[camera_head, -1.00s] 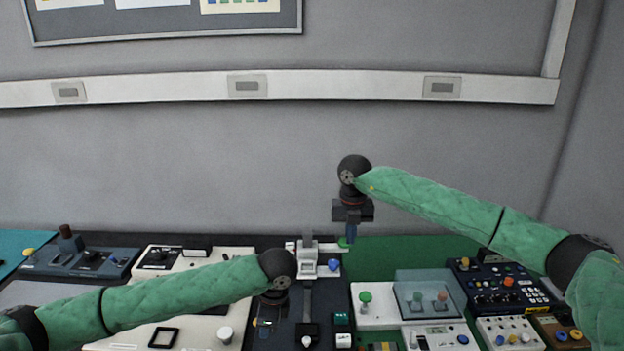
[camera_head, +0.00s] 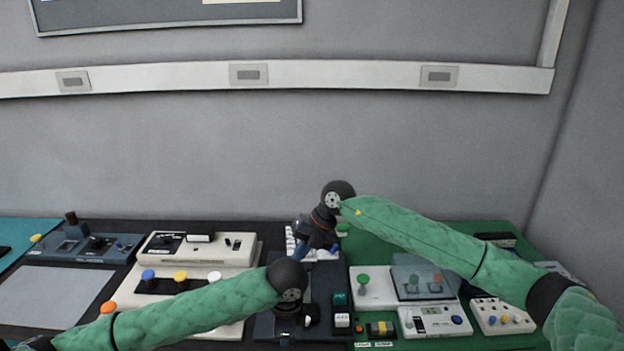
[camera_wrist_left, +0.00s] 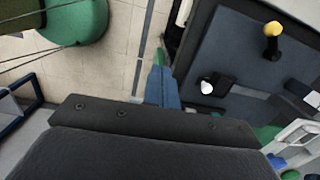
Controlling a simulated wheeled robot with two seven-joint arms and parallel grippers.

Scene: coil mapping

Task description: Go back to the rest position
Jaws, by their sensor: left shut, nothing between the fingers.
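My left arm comes in from the left in the head view. Its gripper (camera_head: 287,309) hangs below the black wrist over the dark middle panel, its fingertips mostly hidden there. In the left wrist view the blue fingers (camera_wrist_left: 160,88) are together with nothing between them, with tiled floor and a dark panel edge beyond. My right gripper (camera_head: 317,238) is tilted over the white device at the back middle. Blue finger parts show there, but their gap is unclear.
A cream console (camera_head: 246,248) with coloured knobs stands left. A green mat (camera_head: 385,250) with several devices lies right, including a clear-covered box (camera_head: 424,278). A dark panel with a yellow-knobbed lever (camera_wrist_left: 272,30) shows in the left wrist view. Grey wall stands behind.

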